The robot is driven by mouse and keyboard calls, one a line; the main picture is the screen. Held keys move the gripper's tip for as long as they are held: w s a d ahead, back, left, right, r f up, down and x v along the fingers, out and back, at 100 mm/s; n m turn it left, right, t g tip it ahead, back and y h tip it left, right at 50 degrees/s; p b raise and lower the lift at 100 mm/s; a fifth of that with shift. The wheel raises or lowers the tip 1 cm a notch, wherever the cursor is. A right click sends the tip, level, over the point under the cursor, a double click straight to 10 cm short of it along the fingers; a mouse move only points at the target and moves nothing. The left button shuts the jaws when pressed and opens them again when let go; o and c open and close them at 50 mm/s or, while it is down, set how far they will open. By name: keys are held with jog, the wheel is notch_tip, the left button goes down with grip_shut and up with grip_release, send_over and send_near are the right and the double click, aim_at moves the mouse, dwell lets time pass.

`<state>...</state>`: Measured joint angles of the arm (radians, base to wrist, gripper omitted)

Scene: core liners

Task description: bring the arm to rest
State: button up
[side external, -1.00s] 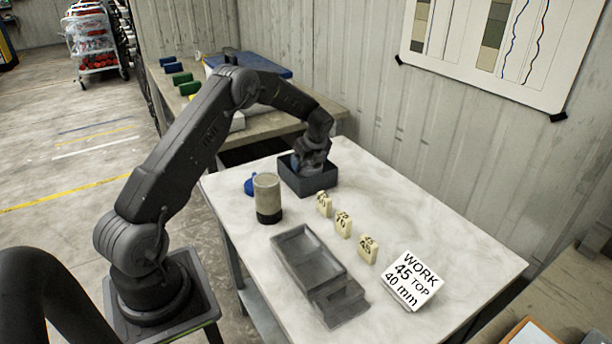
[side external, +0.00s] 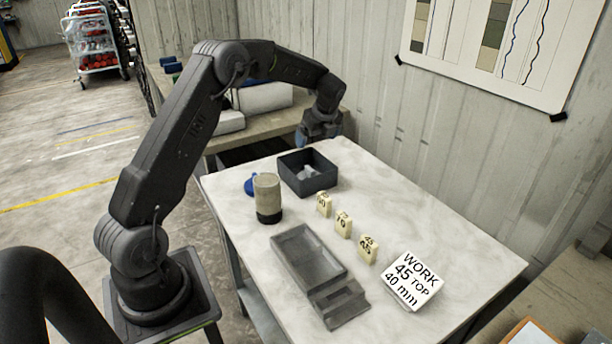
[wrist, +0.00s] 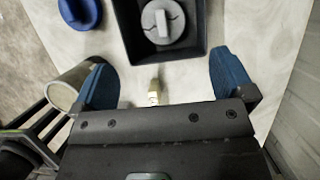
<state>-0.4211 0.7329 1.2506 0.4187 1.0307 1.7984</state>
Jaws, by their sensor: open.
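My gripper (side external: 320,136) is raised above the far end of the white table, above and behind the dark box (side external: 291,181). In the wrist view my gripper (wrist: 165,82) shows its two blue fingers spread wide with nothing between them. The dark box (wrist: 198,50) lies below and beyond the fingers. A grey round piece with a raised bar (wrist: 162,22) lies inside the box; only a pale part of it shows in the side view (side external: 310,172).
A grey cylinder with a dark base (side external: 267,192) stands beside a blue cap (side external: 250,186). Several cream tags (side external: 343,223) stand in a row. A grey tray (side external: 300,256) and a white sign (side external: 412,281) are nearer the front. The table's right side (side external: 430,220) is clear.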

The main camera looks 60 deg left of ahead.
jog(key=shift+v, duration=1.3)
jog(key=s+d+r+n+t+h, duration=0.1)
jog(key=s+d+r+n+t, duration=0.1)
jog(key=s+d+r+n, duration=0.35)
jog(key=s+d+r+n+t+h, duration=0.1)
jog(key=s+d+r+n, duration=0.2)
jog(key=s+d+r, duration=0.6)
jog(key=s+d+f+n+t+h, duration=0.2)
jog(key=s+d+f+n, duration=0.1)
jog(key=s+d+n, duration=0.6)
jog(key=s+d, duration=0.4)
jog(key=s, duration=0.2)
jog(key=shift+s+d+f+t, duration=0.25)
jog(key=shift+d+f+t, duration=0.05)
